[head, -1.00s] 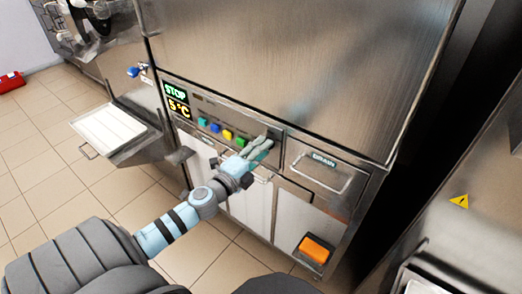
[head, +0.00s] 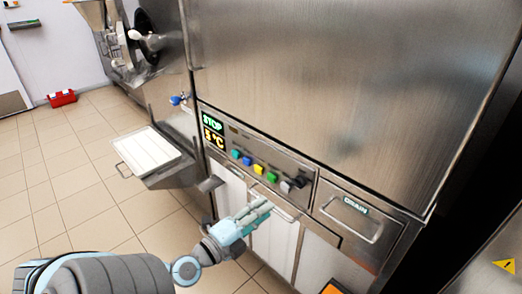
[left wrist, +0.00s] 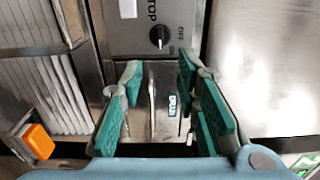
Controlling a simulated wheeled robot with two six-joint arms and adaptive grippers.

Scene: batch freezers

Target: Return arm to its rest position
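My left gripper (head: 258,216) is in front of the freezer's control panel (head: 223,131), below and to the left of a black knob (head: 300,182). In the left wrist view the gripper (left wrist: 160,82) has its green-padded fingers spread apart with nothing held between them. The black knob (left wrist: 159,36), with STOP and OFF lettering beside it, shows beyond the fingertips, apart from them. A labelled drawer front (left wrist: 168,101) lies behind the gap between the fingers. My right gripper is not in view.
The steel freezer (head: 300,80) fills the right and middle. Its display (head: 213,129) reads STOP and 5 °C. A white-topped tray shelf (head: 149,152) juts out at the left. A red box (head: 62,98) lies on the tiled floor, which is otherwise open at left.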

